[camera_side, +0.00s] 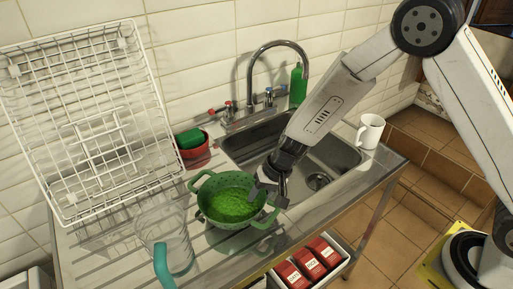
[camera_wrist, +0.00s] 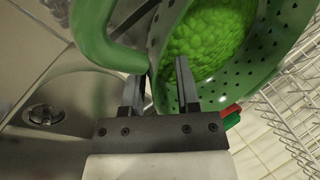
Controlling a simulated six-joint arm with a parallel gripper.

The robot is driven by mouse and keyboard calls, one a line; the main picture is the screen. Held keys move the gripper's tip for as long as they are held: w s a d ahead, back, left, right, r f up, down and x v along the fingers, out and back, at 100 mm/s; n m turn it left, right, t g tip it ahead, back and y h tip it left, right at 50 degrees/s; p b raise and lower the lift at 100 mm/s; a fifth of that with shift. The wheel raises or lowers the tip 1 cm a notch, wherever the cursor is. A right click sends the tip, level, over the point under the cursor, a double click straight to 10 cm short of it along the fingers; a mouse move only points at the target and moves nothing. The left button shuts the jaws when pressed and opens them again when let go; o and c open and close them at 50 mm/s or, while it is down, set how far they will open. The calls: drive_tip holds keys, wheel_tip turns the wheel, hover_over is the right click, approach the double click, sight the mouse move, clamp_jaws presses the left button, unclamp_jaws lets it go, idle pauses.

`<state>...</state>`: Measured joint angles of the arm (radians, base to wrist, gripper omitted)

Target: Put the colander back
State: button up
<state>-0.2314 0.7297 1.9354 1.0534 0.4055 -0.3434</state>
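The green colander (camera_side: 208,206) stands upright on the ribbed drainboard beside the sink, with bright green peas (camera_side: 232,204) inside. It has a loop handle at each side. My gripper (camera_side: 270,192) points down at the colander's right rim, near the right handle. In the wrist view the colander (camera_wrist: 268,70) fills the upper right, with its handle (camera_wrist: 92,35) at upper left. There the fingers of my gripper (camera_wrist: 160,75) are apart, one inside the wall and one outside between wall and handle. Whether they touch the wall is unclear.
A white wire rack (camera_side: 95,140) leans on the tiled wall at left. A glass jug (camera_side: 165,225) with a teal handle stands in front. A red pot (camera_side: 196,152) with a green sponge is behind. The sink (camera_side: 335,153) and a white mug (camera_side: 370,131) are right; red tins (camera_side: 310,262) sit below.

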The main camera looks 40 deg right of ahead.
drive_tip(key=v, duration=1.1)
drive_tip(key=shift+d+r, duration=0.15)
drive_tip(key=shift+r, duration=0.15)
drive_tip(key=shift+s+d, duration=0.1)
idle(0.3)
drive_tip(key=s+d+n+h, duration=0.4)
drive_tip(key=s+d, duration=0.7)
drive_tip(key=s, duration=0.2)
drive_tip(key=shift+d+n+t+h, duration=0.3)
drive_tip(key=shift+r, duration=0.1)
idle(1.1)
